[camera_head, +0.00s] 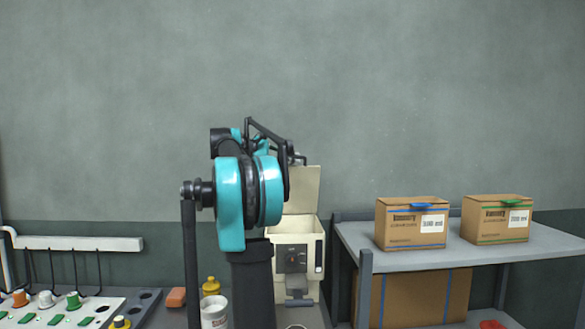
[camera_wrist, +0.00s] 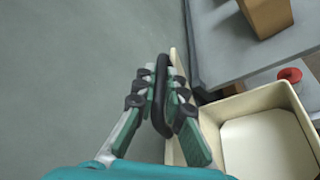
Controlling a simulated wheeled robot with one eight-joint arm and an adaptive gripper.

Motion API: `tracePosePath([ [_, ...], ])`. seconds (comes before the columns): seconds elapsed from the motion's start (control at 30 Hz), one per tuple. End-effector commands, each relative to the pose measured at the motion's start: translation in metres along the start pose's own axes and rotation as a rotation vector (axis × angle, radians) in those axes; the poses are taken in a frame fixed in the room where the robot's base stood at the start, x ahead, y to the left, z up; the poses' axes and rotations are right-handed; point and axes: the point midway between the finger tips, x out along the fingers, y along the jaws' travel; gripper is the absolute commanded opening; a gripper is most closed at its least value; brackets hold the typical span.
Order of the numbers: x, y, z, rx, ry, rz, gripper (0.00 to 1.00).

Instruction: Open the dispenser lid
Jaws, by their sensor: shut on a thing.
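The cream dispenser (camera_head: 312,226) stands behind my arm in the head view, with a dark knob panel on its front. Its lid (camera_head: 306,190) stands upright at the back, and the box is open below it. In the wrist view the open box (camera_wrist: 290,97) shows an empty-looking pale inside, and the lid (camera_wrist: 175,152) is seen almost edge-on. My gripper (camera_wrist: 161,82) is shut on the black lid handle (camera_wrist: 160,100), with a finger on either side. In the head view my gripper (camera_head: 298,158) is at the lid's top edge, partly hidden by my arm.
A grey shelf (camera_head: 365,252) on the right holds two cardboard boxes (camera_head: 411,226) (camera_head: 497,221). A panel with coloured knobs (camera_head: 73,301) lies further left. The wall is behind.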

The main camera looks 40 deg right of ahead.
Motion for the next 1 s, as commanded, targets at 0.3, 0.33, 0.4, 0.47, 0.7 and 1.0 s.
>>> tracePosePath([
  [0.3, 0.006, 0.02, -0.015, -0.089, 0.001, -0.038, 0.0],
  [0.33, 0.006, 0.021, -0.016, -0.093, 0.001, -0.04, 0.0],
  [0.4, 0.006, 0.022, -0.017, -0.1, 0.001, -0.043, 0.0],
  [0.47, 0.007, 0.023, -0.018, -0.104, 0.002, -0.045, 0.0],
  [0.7, 0.007, 0.023, -0.018, -0.107, 0.002, -0.047, 0.0],
  [1.0, 0.007, 0.023, -0.018, -0.106, 0.001, -0.046, 0.29],
])
